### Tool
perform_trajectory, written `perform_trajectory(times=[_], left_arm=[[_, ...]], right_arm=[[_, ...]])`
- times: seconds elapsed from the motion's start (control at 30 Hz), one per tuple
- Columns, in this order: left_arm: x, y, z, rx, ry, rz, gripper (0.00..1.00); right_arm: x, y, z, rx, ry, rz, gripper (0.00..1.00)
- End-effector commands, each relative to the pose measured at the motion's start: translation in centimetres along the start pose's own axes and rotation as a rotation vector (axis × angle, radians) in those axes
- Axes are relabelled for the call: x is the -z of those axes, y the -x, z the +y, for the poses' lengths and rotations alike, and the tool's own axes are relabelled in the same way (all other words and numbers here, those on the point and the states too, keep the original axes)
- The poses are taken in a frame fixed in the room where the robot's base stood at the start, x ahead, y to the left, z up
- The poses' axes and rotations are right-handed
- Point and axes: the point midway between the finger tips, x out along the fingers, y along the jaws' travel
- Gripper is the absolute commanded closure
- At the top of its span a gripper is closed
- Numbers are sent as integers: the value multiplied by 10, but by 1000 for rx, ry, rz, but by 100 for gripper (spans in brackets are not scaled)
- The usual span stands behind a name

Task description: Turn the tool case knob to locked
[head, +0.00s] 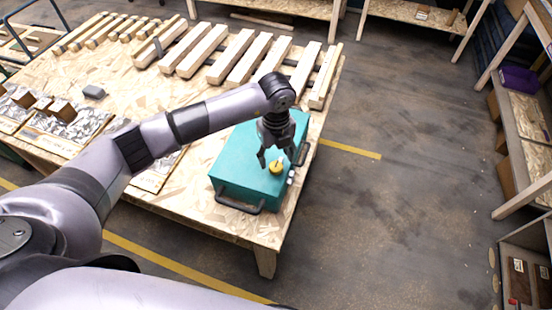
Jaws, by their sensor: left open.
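The teal tool case (235,166) lies on the wooden table near its right edge, with a dark handle (238,205) on its near side. I cannot tell whether the fingers touch the knob. The knob's markings are too small to read. My right gripper is out of view.
Wooden slats (230,55) lie in a row at the back of the table (120,85). Small wooden blocks (62,109), a grey block (94,92) and metallic sheets lie at the left. Shelves stand at the right; the floor (400,190) between is clear.

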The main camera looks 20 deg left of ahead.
Motion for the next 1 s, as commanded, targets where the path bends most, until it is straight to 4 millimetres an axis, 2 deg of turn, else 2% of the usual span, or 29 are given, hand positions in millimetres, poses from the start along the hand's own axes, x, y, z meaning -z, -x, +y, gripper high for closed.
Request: perform_trajectory(times=[0.1,0.23,0.6,1.0], left_arm=[[1,-17,0,-2,1,2,46],[1,-30,0,-1,0,2,46],[0,-36,0,1,-1,0,46],[0,-36,0,1,0,0,72]], right_arm=[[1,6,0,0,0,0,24],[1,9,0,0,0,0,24],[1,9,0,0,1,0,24],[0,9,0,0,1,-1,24]])
